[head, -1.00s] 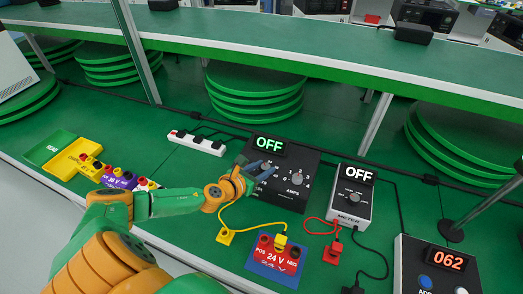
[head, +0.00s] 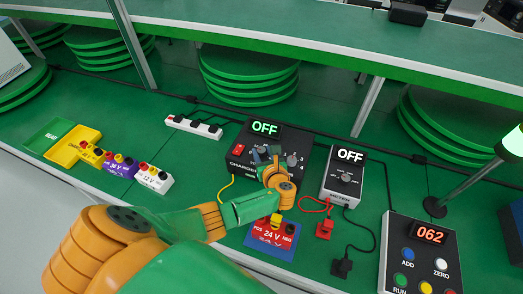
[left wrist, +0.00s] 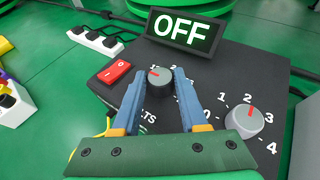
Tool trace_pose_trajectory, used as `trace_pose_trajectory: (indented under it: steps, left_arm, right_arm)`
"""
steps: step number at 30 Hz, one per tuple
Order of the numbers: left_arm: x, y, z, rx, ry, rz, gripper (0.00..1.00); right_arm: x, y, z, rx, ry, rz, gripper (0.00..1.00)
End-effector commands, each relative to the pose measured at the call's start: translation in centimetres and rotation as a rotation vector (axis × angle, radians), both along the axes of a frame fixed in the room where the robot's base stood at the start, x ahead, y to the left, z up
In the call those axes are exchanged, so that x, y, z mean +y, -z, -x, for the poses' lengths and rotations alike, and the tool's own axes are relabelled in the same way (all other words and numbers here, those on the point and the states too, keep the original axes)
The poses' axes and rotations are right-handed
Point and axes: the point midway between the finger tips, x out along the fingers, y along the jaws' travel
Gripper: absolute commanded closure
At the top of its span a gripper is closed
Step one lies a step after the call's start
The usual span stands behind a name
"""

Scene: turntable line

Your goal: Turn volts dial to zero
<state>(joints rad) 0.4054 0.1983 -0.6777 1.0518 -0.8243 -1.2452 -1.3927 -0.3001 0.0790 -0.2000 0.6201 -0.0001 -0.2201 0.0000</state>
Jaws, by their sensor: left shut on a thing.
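The black charger (head: 238,166) stands on the green bench with its display (head: 265,128) reading OFF. In the left wrist view, the grey volts dial (left wrist: 160,82) sits between the blue fingers of my left gripper (left wrist: 158,78), which is shut on it. The dial's red mark points up and slightly left. Its label is partly covered, and most of its numbers are hidden. The amps dial (left wrist: 240,118), with a red mark, is to the right, clear of the fingers. In the head view my left gripper (head: 265,154) is over the charger. My right gripper is not in view.
A red rocker switch (left wrist: 115,72) is left of the volts dial. The meter (head: 343,178) stands right of the charger and reads OFF. A 24 V block (head: 272,238) with yellow and red plugs is in front. A counter box (head: 425,255) shows 062.

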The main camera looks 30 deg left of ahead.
Motion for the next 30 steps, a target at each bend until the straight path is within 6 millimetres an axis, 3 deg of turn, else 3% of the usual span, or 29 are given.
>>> trace_pose_trajectory:
  steps: [9,28,29,30]
  left_arm:
    - [-0.1,0.1,-0.2,-0.002,-0.139,0.000,1.00]
    - [-0.1,-0.1,-0.3,-0.003,-0.181,-0.001,1.00]
    - [-0.1,-0.1,-0.3,-0.003,-0.181,-0.001,0.52]
    - [-0.1,-0.1,-0.3,-0.003,-0.181,-0.001,0.41]
  right_arm:
    - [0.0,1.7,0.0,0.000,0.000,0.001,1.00]
    - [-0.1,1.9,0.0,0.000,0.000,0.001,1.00]
    - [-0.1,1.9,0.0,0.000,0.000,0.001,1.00]
    - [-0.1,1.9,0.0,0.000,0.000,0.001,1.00]
